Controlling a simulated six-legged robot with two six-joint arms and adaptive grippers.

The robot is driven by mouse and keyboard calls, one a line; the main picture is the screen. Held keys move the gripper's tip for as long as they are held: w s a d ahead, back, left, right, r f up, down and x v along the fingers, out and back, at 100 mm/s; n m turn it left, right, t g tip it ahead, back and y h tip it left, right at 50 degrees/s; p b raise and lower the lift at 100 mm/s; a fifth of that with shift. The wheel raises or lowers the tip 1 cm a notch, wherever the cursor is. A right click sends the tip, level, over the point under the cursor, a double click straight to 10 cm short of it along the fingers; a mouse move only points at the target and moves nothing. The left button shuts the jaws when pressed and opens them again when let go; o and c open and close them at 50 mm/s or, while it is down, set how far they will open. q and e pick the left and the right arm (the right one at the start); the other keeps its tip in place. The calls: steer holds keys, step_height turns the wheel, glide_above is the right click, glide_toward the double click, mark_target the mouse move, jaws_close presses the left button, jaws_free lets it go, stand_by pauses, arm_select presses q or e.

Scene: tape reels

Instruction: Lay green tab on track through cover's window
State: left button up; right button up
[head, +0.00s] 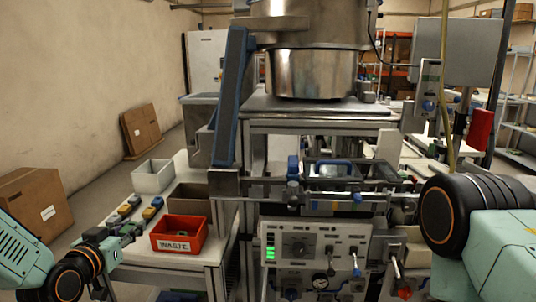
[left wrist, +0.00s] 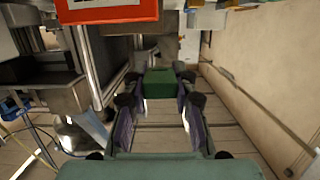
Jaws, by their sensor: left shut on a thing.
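My left gripper (head: 122,232) is at the lower left in the head view, beside the side table and left of the red bin. In the left wrist view its fingers (left wrist: 160,108) are shut on a small green block, the green tab (left wrist: 170,80), with a paler face towards the camera. The gripper hides any clear sight of the tab in the head view. The cover (head: 332,170), with a blue handle and a framed window, sits on the machine at centre, well right of the gripper. The track under it cannot be made out. My right gripper is outside both views.
The red WASTE bin (head: 180,236) stands on the side table, with a grey bin (head: 152,176) and several yellow and blue pieces (head: 135,207) near it. A control panel (head: 315,250) is below the cover. A blue-edged post (head: 232,100) rises left of the cover.

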arm_select(q)
steer(key=s+d+f+m+g+h+b, duration=0.3)
steer(key=s+d+f+m+h, duration=0.2)
steer(key=s, duration=0.4)
steer(key=s+d+f+m+g+h+b, duration=0.3)
steer(key=s+d+f+m+h, duration=0.2)
steer(key=s+d+f+h, duration=0.1)
steer(key=s+d+f, duration=0.1)
steer(key=s+d, duration=0.1)
steer(key=s, duration=0.1)
steer(key=shift+g+b, duration=0.3)
steer(key=shift+b, duration=0.1)
steer(key=shift+d+h, duration=0.15)
steer(key=shift+h, duration=0.15)
steer(key=d+r+m+g+h, duration=0.3)
steer(key=d+r+m+g, duration=0.45)
steer(key=d+g, duration=0.35)
steer(key=shift+w+d+f+m+g+y, duration=1)
steer(key=shift+w+d+f+m+g, duration=0.95)
steer(key=shift+d+f+m+g, duration=0.7)
steer(key=s+a+r+n+t+h, duration=0.1)
steer(key=s+a+r+n+t, duration=0.5)
steer(key=a+r+n+t, duration=0.2)
steer(key=shift+a+r+t, duration=0.2)
steer(key=shift+r+t, duration=0.7)
steer(key=shift+t, duration=0.35)
